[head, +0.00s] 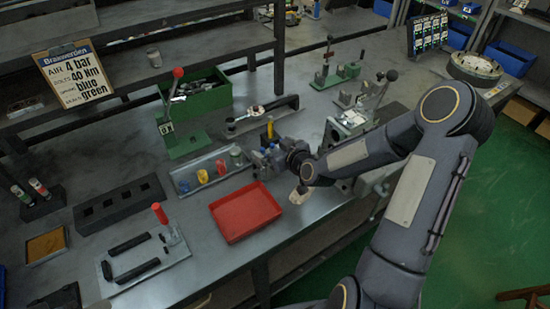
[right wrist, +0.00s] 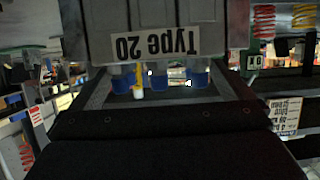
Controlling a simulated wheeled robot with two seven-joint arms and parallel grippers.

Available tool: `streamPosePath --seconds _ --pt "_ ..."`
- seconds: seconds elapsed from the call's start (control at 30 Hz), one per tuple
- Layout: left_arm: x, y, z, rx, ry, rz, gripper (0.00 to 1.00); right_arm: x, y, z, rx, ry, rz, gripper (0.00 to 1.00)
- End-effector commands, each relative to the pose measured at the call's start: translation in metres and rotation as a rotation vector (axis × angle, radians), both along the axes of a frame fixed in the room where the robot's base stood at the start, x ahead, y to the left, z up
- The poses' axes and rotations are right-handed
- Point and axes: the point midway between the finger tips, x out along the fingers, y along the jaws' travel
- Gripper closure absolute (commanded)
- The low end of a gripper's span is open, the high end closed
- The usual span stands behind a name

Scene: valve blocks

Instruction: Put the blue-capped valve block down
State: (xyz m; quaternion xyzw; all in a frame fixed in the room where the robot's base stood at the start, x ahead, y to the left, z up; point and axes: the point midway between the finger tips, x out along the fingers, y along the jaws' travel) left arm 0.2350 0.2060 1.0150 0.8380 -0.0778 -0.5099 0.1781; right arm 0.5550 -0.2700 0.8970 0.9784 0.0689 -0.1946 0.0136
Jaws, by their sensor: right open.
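The blue-capped valve block (right wrist: 160,25) fills the top of the right wrist view. It is grey, with a "Type 20" label (right wrist: 157,45) upside down in the picture and blue caps (right wrist: 195,80) on the side towards my gripper. My right gripper (head: 268,160) is open at the block, beyond the red tray in the head view. The dark gripper parts (right wrist: 165,100) lie close to the caps in the wrist view; whether they touch cannot be told. In the head view the block is small and partly hidden by the gripper. My left gripper is not in view.
A red tray (head: 245,212) lies in front of the gripper. A metal rack with yellow (head: 202,176), red (head: 221,167) and other coloured cups stands to its left. A green press with a red knob (head: 178,73) and a green crate (head: 205,98) stand behind. Bare bench lies right of the tray.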

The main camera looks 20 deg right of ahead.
Motion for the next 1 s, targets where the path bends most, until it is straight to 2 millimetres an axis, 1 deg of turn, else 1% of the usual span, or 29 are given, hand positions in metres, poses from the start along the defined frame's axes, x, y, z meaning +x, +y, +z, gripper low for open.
streamPosePath --seconds 0.2,0.23,0.9,0.93,1.0 --pt "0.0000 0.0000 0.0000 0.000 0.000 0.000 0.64 0.0014 0.0003 -0.0011 -0.001 0.001 0.000 0.00" --pt "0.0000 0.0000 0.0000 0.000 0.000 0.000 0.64 0.0014 0.0003 -0.0011 -0.001 0.001 0.000 0.01" --pt "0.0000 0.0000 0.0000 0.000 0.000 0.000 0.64 0.0011 0.0003 -0.0007 0.000 0.001 0.000 0.89" --pt "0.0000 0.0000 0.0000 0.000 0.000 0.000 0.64 0.0011 0.0003 -0.0007 0.000 0.001 0.000 0.93" --pt "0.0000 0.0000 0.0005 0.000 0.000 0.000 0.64 0.0028 0.0005 0.0033 -0.002 -0.009 0.000 0.93"
